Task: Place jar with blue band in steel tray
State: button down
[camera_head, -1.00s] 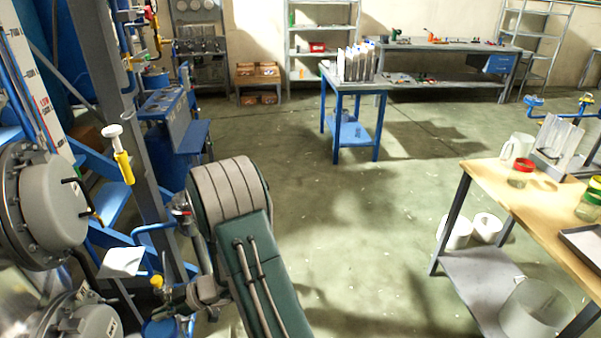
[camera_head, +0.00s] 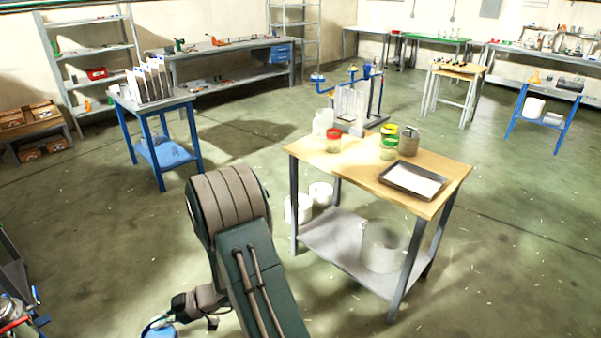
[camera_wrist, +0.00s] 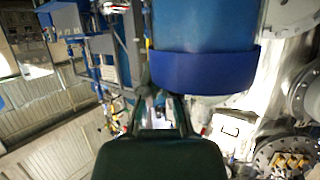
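My gripper (camera_head: 182,312) is low at the bottom left of the head view. A blue-rimmed round thing (camera_head: 159,331), apparently the jar with blue band, is at its fingers, cut off by the frame edge. In the wrist view my gripper's two fingers (camera_wrist: 162,112) show at the centre; their hold on the jar is not clear there. The steel tray (camera_head: 408,193), dark-rimmed with a pale inside, lies on the wooden table's right end, well away from my gripper.
A blue table (camera_head: 160,105) is at left. Open floor lies between.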

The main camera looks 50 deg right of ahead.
aim_at(412, 182)
jog(key=z, duration=1.3)
jog(key=l+z, duration=0.15)
jog(key=z, duration=0.25)
jog(key=i+l+z, duration=0.1)
jog(key=z, duration=0.3)
jog(key=l+z, duration=0.1)
jog(key=z, duration=0.3)
jog(key=i, duration=0.05)
